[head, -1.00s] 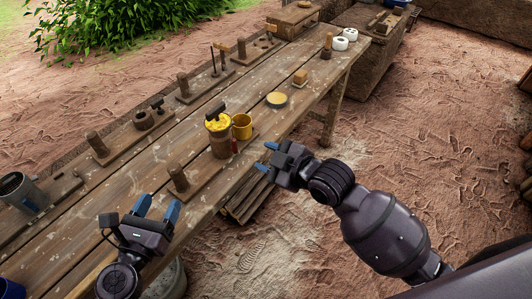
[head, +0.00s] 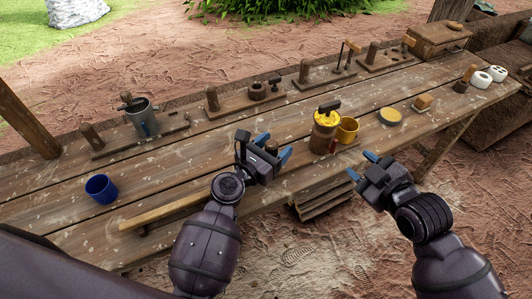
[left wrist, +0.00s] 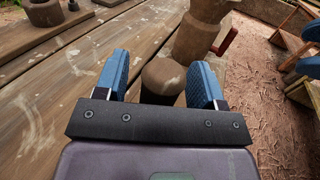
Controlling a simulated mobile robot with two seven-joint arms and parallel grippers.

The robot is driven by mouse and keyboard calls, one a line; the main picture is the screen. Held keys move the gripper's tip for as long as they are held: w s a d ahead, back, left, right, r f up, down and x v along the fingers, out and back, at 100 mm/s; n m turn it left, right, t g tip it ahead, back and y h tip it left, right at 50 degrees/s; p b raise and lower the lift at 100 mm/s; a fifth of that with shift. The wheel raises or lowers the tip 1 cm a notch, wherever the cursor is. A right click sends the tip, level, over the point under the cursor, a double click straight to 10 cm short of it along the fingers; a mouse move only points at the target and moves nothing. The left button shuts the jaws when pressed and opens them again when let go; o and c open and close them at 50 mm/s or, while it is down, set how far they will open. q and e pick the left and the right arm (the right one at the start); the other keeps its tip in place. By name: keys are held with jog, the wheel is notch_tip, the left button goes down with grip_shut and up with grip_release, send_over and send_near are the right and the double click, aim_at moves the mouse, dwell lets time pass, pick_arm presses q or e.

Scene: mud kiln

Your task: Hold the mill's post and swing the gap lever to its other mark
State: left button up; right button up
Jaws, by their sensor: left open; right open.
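The mill (head: 325,139) has a brown wooden body, a yellow top and a dark crank grip. It stands near the table's front edge. A red lever (head: 333,146) shows low on its side and also in the left wrist view (left wrist: 229,40). The mill's round wooden post (left wrist: 163,80) shows between my left fingers in the left wrist view, with gaps on both sides; in the head view my gripper mostly hides it. My left gripper (head: 274,147) is open, left of the mill. My right gripper (head: 361,165) is open and empty, off the front edge, right of the mill.
A round yellow-topped dish (head: 390,116) and small block (head: 423,102) lie further right. A blue cup (head: 101,189) and grey mug (head: 142,118) stand left. Other post boards line the back.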

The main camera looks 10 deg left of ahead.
pick_arm(q)
jog(key=shift+w+d, duration=0.15)
jog(key=shift+w, duration=0.1)
jog(key=shift+c, duration=0.4)
grip_shut()
